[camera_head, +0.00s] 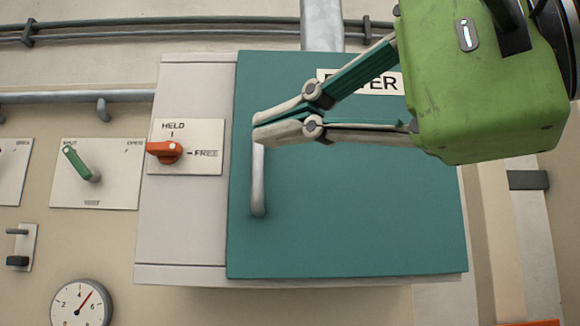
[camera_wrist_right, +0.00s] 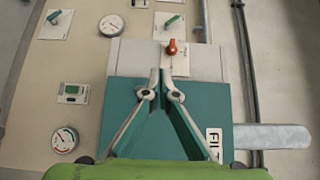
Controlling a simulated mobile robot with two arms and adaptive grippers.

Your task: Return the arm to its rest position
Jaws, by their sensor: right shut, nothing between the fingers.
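My right gripper (camera_head: 257,127) comes in from the upper right on its green wrist body. Its fingers are shut with nothing between them. The tips are in front of the upper end of the grey bar handle (camera_head: 258,185) on the teal door (camera_head: 360,210) and hide that end. I cannot tell whether they touch it. In the right wrist view the closed fingertips (camera_wrist_right: 167,74) lie over the door's edge, near the orange knob (camera_wrist_right: 171,48). The door looks closed against its pale cabinet (camera_head: 185,225). My left gripper is not in view.
The orange knob (camera_head: 165,151) sits on a HELD/FREE plate left of the door. Further left are a green lever (camera_head: 80,162) on a plate and a round gauge (camera_head: 81,304). A grey pipe (camera_head: 321,25) rises above the cabinet. Pipes run along the wall.

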